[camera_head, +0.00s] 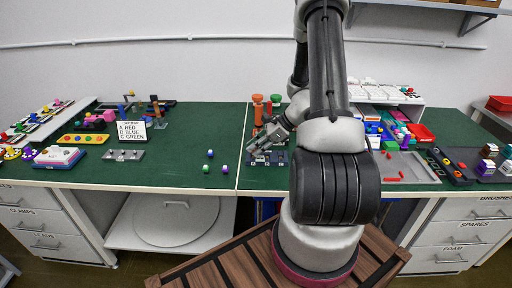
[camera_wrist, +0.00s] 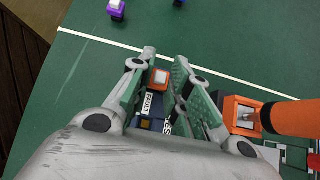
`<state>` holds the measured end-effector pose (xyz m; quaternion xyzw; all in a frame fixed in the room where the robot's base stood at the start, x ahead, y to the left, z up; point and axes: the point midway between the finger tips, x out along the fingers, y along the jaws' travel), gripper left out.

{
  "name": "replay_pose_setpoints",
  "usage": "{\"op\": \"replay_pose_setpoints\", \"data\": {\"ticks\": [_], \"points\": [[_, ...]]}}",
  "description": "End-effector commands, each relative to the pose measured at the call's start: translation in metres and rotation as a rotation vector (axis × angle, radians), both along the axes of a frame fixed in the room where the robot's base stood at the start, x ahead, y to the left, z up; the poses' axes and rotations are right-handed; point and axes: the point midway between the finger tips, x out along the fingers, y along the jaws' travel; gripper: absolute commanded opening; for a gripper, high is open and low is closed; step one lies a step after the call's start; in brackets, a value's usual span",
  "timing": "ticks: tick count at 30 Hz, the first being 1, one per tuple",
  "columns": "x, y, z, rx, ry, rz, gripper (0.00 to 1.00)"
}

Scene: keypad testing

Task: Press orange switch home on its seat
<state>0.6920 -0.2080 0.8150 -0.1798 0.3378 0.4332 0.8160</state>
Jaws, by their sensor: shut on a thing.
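The orange switch (camera_wrist: 159,77), with a pale top, sits between the fingers of my gripper (camera_wrist: 165,63) in the wrist view. My gripper is shut on it. Below it in the picture are a dark blue part (camera_wrist: 152,124) and a white FAULT label (camera_wrist: 152,104). The seat under the switch is hidden, and I cannot tell how deep the switch sits. In the head view my gripper (camera_head: 257,146) points down and left at a low dark fixture (camera_head: 277,158) on the green bench; the switch cannot be made out there.
An orange-handled tool (camera_wrist: 290,118) in an orange holder (camera_wrist: 241,115) stands close to the right finger. A purple-sided switch (camera_wrist: 116,9) and other loose switches lie on the green mat. A sign card (camera_head: 131,131) and a grey plate (camera_head: 123,155) stand farther left.

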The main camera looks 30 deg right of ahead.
Motion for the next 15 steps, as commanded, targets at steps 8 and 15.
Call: {"op": "replay_pose_setpoints", "data": {"ticks": [8,15], "points": [[0.0001,-0.0001,-0.0024,0.000,0.000,0.000,0.06],[0.0001,-0.0001,-0.0052,0.000,0.000,0.000,0.06]]}}
